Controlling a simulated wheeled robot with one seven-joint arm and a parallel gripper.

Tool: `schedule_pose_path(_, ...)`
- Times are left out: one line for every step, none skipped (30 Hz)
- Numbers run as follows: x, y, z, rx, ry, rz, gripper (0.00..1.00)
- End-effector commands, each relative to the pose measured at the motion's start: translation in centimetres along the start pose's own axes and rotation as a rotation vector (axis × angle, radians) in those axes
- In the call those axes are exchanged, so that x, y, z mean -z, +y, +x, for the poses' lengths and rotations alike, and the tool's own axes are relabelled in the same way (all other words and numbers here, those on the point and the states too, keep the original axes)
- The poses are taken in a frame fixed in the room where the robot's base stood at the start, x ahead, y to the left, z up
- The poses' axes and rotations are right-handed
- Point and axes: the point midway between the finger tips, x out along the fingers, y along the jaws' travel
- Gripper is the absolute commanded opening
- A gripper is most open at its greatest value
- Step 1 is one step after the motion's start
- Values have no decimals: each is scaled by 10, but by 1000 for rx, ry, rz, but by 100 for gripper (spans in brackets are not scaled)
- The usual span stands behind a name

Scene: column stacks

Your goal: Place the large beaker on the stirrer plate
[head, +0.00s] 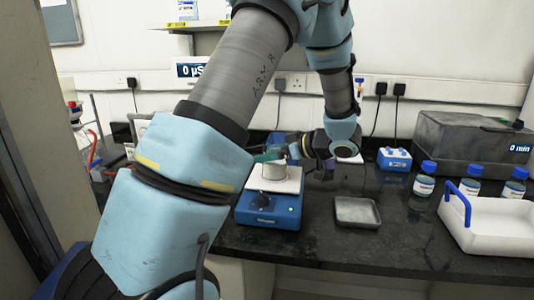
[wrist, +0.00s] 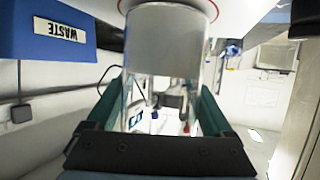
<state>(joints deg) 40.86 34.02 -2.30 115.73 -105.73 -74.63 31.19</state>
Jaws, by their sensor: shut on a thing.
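The large beaker (head: 273,171) is a clear glass vessel with pale grey-white contents. It is upright over the white top of the blue stirrer plate (head: 265,208) in the head view; I cannot tell whether its base touches the top. My gripper (head: 272,157) comes in from behind and to the right and is shut on the beaker. In the wrist view the beaker (wrist: 165,45) is between the two green fingers of my gripper (wrist: 163,100), its pale end against the white plate top (wrist: 108,9). My arm hides part of the bench left of the stirrer.
A grey tray (head: 357,212) lies right of the stirrer. Further right are blue-capped bottles (head: 424,182), a white carrier with a blue handle (head: 490,222) and a dark grey box (head: 465,145). A small blue device (head: 394,159) stands behind. A blue WASTE-labelled thing (wrist: 50,50) is in the wrist view.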

Motion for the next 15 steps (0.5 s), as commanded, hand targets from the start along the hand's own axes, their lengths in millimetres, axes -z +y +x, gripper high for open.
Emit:
schedule_pose_path(0, 0, 0, 0, 1, -1, 13)
schedule_pose_path(0, 0, 0, 0, 1, -1, 13)
schedule_pose_path(0, 0, 0, 0, 1, -1, 13)
schedule_pose_path(-1, 0, 0, 0, 1, 0, 13)
schedule_pose_path(-2, 0, 1, 0, 1, 0, 13)
schedule_pose_path(-3, 0, 1, 0, 1, 0, 13)
schedule_pose_path(-3, 0, 1, 0, 0, 0, 88)
schedule_pose_path(-3, 0, 1, 0, 0, 0, 91)
schedule_pose_path(-3, 0, 1, 0, 0, 0, 96)
schedule_pose_path(-3, 0, 1, 0, 0, 0, 99)
schedule_pose_path(-3, 0, 1, 0, 0, 0, 100)
schedule_pose_path(-3, 0, 1, 0, 0, 0, 100)
schedule_pose_path(-3, 0, 1, 0, 0, 0, 100)
schedule_pose_path(-3, 0, 1, 0, 0, 0, 100)
schedule_pose_path(-3, 0, 1, 0, 0, 0, 100)
